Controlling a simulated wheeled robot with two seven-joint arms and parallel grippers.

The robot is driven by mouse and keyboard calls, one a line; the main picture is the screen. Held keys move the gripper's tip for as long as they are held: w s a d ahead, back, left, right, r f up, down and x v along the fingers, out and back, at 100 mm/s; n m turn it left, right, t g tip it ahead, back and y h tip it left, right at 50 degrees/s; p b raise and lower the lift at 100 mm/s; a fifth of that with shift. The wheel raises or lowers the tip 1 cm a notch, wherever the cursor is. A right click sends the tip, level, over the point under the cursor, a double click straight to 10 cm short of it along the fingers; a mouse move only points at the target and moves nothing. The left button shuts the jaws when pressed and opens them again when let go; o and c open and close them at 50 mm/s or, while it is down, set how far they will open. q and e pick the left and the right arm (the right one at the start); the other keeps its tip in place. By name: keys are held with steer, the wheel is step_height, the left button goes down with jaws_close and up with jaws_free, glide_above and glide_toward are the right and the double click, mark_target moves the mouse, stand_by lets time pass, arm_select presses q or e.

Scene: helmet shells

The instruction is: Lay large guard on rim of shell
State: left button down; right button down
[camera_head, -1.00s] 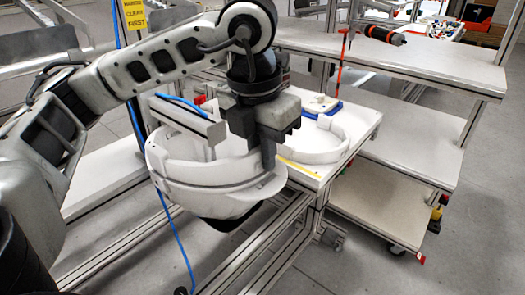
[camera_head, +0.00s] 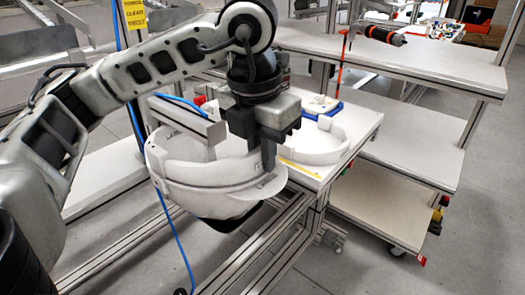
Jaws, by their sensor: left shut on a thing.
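A white, bowl-shaped helmet shell (camera_head: 222,203) sits at the near left end of the work table, with a black part showing beneath it. A curved white band, which looks like the large guard (camera_head: 205,173), lies along the shell's upper rim. My left gripper (camera_head: 267,165) points down at the right side of the rim and is shut on the guard. The fingers partly overlap, and the exact contact between guard and rim cannot be told. My right gripper is not in view.
Another white curved band (camera_head: 318,150) lies on the white table (camera_head: 362,122) just right of my gripper, near a blue-and-white part (camera_head: 322,104). A grey bar (camera_head: 185,118) with a blue cable stands behind the shell. Shelves (camera_head: 405,150) stand at right.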

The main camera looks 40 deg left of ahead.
arm_select(q)
steer(key=shift+f, duration=0.1)
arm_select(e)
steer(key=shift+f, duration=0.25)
arm_select(q)
steer(key=c, duration=1.4)
jaws_free()
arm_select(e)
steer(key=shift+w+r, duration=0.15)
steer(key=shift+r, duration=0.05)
